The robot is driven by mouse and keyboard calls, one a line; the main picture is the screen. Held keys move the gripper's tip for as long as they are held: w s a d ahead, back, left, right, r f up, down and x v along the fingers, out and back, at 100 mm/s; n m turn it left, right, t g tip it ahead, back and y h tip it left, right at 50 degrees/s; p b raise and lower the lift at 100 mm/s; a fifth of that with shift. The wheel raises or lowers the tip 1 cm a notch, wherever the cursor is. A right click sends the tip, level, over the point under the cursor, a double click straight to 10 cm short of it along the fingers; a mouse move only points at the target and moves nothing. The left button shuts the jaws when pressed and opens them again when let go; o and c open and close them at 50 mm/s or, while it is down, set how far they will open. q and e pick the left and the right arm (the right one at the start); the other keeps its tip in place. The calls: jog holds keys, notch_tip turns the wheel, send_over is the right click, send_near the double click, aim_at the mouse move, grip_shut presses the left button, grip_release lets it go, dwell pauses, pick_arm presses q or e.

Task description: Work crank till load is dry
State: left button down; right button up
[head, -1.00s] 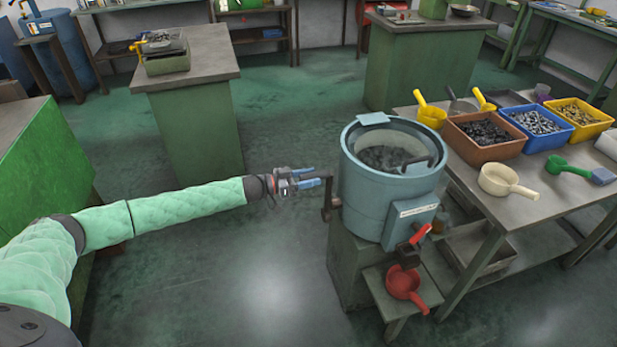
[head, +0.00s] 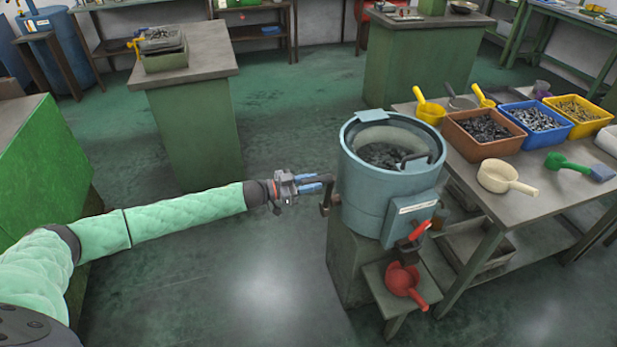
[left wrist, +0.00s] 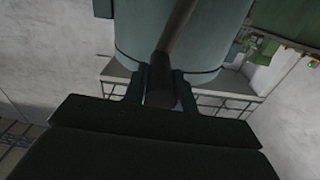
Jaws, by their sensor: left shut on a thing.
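A blue-grey drum machine (head: 372,202) stands on a green base, with a load of dark small pieces (head: 382,154) in its open top. I cannot tell from the look of the load whether it is wet or dry. The dark crank (head: 325,206) is on the drum's left side. My left gripper (head: 322,181) reaches in from the left and is shut on the crank's handle. In the left wrist view the dark handle (left wrist: 162,85) lies between the two fingers, with the drum wall (left wrist: 205,40) behind it. My right gripper is out of view.
A red scoop (head: 405,281) sits on a small stand below the drum's red lever (head: 419,232). A bench (head: 530,205) on the right holds brown, blue and yellow bins and several scoops. The floor (head: 250,280) left of the drum is clear.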

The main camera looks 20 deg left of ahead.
pick_arm(q)
jog(key=s+d+f+m+b, duration=0.6)
jog(key=s+f+m, duration=0.3)
jog(key=f+m, duration=0.1)
jog(key=shift+s+d+f, duration=0.15)
jog(key=shift+s+f, duration=0.05)
jog(key=shift+f, duration=0.2)
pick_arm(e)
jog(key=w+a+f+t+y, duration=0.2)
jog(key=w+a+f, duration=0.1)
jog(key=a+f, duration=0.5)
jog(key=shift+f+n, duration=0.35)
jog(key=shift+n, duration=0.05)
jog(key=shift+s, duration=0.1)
pick_arm(q)
jog(key=c, duration=1.1)
grip_release()
jog(key=shift+b+v, duration=0.75)
jog(key=shift+v, duration=3.15)
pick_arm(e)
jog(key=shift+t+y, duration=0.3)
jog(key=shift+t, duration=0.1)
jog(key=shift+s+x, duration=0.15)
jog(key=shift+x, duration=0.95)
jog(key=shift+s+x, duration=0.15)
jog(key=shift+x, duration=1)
